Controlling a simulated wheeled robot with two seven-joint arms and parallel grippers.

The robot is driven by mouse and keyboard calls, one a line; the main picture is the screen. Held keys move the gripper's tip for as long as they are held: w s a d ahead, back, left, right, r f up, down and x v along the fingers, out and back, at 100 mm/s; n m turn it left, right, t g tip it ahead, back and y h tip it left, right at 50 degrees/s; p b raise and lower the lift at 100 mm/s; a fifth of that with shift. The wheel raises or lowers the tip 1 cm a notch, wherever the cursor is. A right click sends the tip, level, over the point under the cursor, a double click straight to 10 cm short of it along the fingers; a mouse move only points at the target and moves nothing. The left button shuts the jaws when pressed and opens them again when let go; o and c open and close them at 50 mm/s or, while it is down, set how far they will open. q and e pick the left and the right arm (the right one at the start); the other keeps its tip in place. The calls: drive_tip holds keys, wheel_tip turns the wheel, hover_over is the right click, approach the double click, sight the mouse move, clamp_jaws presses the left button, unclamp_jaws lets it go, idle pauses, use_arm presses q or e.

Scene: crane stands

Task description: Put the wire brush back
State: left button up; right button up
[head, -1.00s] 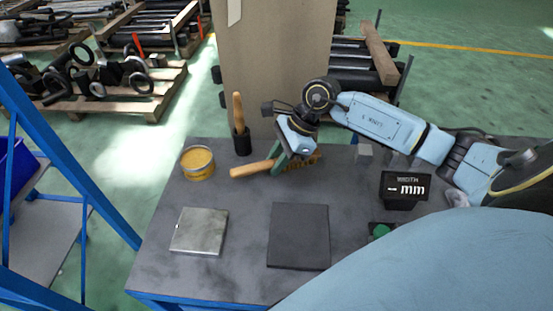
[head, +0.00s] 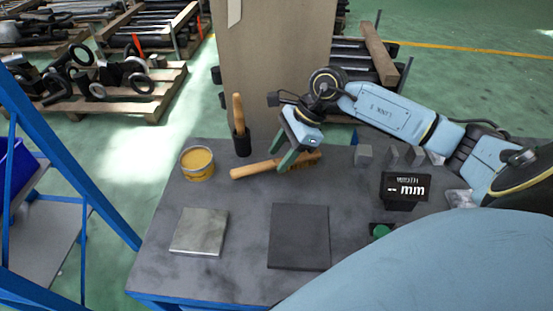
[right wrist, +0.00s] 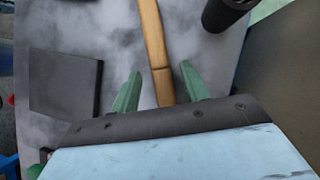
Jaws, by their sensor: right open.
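The wire brush (head: 257,168) lies on the dark table top, its wooden handle to the left and its bristled end to the right. My right gripper (head: 285,164) is open just above the brush, near its middle. In the right wrist view the wooden brush (right wrist: 155,50) runs between the two green fingers of the right gripper (right wrist: 161,92), with gaps on both sides. The bristled end is hidden there by the gripper body. A black cup (head: 242,144) behind the brush holds an upright wooden handle (head: 238,110). My left gripper is not in view.
A yellow tin (head: 198,163) stands left of the brush. A metal plate (head: 200,232) and a dark pad (head: 299,237) lie in front. Small grey blocks (head: 364,155) and a width display (head: 404,188) are at the right. A tall board (head: 275,70) rises behind the table.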

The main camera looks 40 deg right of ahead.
drive_tip(key=v, duration=0.9)
drive_tip(key=shift+r, duration=0.2)
drive_tip(key=shift+d, duration=0.1)
